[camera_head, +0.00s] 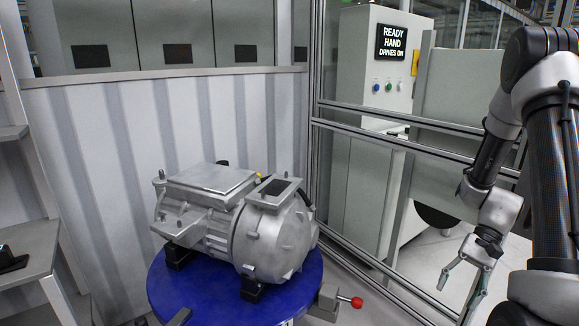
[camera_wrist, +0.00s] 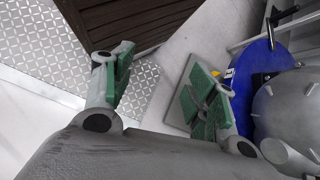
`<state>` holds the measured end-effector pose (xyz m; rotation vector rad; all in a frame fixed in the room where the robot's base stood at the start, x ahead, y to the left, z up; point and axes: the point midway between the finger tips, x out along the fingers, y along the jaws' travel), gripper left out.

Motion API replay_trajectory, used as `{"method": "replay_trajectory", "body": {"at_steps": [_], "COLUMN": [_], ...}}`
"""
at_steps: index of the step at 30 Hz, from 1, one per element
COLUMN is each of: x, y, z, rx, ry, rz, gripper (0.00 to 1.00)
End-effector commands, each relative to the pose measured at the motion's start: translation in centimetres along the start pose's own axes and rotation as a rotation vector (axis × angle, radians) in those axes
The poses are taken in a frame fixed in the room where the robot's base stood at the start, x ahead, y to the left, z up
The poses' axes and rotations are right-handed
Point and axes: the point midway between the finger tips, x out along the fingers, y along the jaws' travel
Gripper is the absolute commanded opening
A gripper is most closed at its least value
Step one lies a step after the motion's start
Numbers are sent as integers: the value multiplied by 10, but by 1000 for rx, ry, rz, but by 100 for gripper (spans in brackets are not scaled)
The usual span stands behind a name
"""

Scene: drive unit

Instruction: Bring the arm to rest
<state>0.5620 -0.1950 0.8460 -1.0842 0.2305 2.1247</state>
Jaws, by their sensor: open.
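My arm hangs down at the right of the head view, with my gripper (camera_head: 462,282) at its lower end, fingers pointing down. The fingers have green pads and stand apart with nothing between them. In the wrist view my gripper (camera_wrist: 160,85) shows the same wide gap over the floor. A grey metal drive unit (camera_head: 235,222) sits on a round blue table (camera_head: 190,295), left of my gripper and well apart from it. The drive unit (camera_wrist: 290,110) also shows at the right edge of the wrist view.
A red-knobbed handle (camera_head: 356,302) sticks out at the table's right side. An aluminium frame (camera_head: 390,142) stands behind. A grey cabinet (camera_head: 385,75) carries a sign reading "READY HAND DRIVES ON". A grey shelf (camera_head: 30,250) is at left. Brown slatted boards (camera_wrist: 125,25) lie beyond my fingers.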

Motion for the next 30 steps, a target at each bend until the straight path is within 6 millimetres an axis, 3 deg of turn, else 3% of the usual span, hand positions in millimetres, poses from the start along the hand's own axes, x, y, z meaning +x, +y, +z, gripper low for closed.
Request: {"method": "replay_trajectory", "body": {"at_steps": [3,12,21,30], "x": [-36,-97,-125,-146], "y": [0,7,12,-4], "z": [38,128,209,255], "rx": [-106,-357,-582,-725], "ry": [120,422,727,944], "rz": [90,269,337,279], "gripper": [57,57,57,57]}}
